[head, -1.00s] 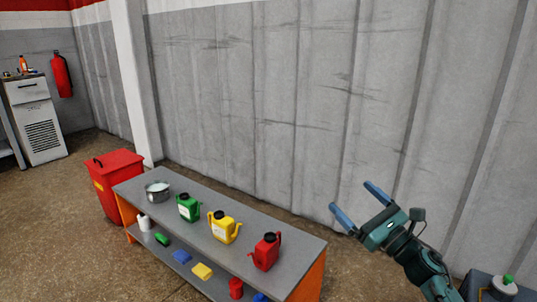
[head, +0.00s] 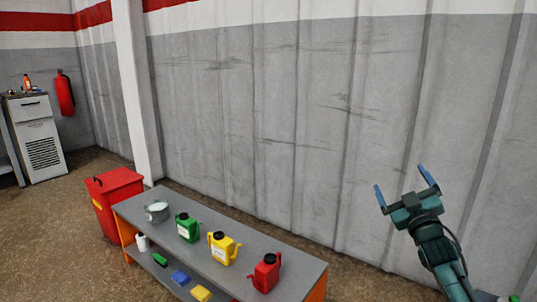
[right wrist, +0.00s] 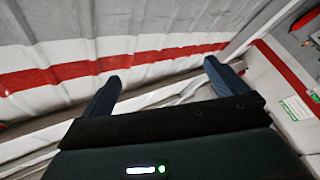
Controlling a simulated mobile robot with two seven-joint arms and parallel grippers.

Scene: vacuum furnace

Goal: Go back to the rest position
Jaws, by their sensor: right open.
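My right gripper (head: 403,184) is raised at the right of the head view, in front of the grey wall. Its two blue fingers are spread apart and point upward, with nothing between them. In the right wrist view the same fingers (right wrist: 160,82) stand wide apart and empty, with the wall and its red stripe behind them. The gripper is well clear of the bench and touches nothing. My left gripper is in neither view.
A grey bench (head: 222,262) carries a metal pot (head: 157,211), a green can (head: 188,228), a yellow can (head: 222,248) and a red can (head: 266,273). A red bin (head: 117,205) stands at its left end. A white cabinet (head: 38,140) and a fire extinguisher (head: 64,93) are farther left.

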